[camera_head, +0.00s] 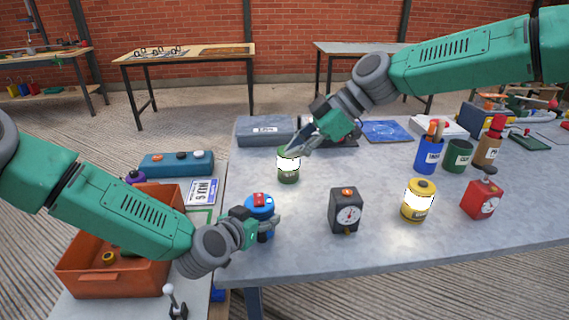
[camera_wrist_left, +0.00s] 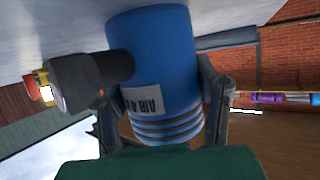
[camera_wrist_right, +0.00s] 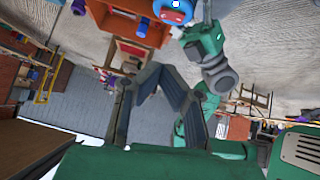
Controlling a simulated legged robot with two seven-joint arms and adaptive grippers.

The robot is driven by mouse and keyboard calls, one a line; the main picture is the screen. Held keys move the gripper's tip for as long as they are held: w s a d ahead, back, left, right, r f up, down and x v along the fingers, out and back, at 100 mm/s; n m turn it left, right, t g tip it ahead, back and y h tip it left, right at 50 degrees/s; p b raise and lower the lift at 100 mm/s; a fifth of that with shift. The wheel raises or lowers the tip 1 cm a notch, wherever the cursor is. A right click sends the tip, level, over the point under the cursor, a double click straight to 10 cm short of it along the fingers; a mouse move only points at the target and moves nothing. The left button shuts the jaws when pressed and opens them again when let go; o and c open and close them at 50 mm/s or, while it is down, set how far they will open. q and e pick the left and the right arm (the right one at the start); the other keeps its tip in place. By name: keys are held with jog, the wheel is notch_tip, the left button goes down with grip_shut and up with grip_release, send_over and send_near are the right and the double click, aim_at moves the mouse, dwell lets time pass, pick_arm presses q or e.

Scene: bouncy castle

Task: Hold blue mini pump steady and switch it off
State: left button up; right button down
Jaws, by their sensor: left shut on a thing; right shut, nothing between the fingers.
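The blue mini pump (camera_head: 262,209) stands at the near left edge of the grey table, with a red switch (camera_head: 259,199) on top. My left gripper (camera_head: 266,226) is shut around its body. I cannot read the switch position. My right gripper (camera_head: 294,146) is shut and empty, beyond the pump, overlapping the green lantern's top. The right wrist view shows the pump's top (camera_wrist_right: 172,12) past the fingers.
An orange crate (camera_head: 105,285) sits left, under my left arm. The tabletop between pump and gauge box is clear.

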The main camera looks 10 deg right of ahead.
pick_arm(q)
jog(key=shift+f, duration=0.15)
pick_arm(e)
send_over(258, 196)
jog(key=d, duration=0.2)
jog(key=f, duration=0.6)
jog(key=shift+s+a+f, duration=0.15)
jog(key=shift+s+a, duration=0.05)
jog(key=shift+a, duration=0.05)
pick_arm(q)
jog(key=shift+a, duration=0.1)
pick_arm(e)
jog(key=shift+w+d+f, duration=0.1)
jog(key=shift+w+f, duration=0.1)
jog(key=shift+f, duration=1.65)
pick_arm(q)
jog(key=shift+s, duration=0.1)
pick_arm(e)
jog(key=shift+w+f, duration=0.1)
jog(key=shift+f, duration=0.1)
jog(key=shift+s+r, duration=0.25)
jog(key=shift+s, duration=0.55)
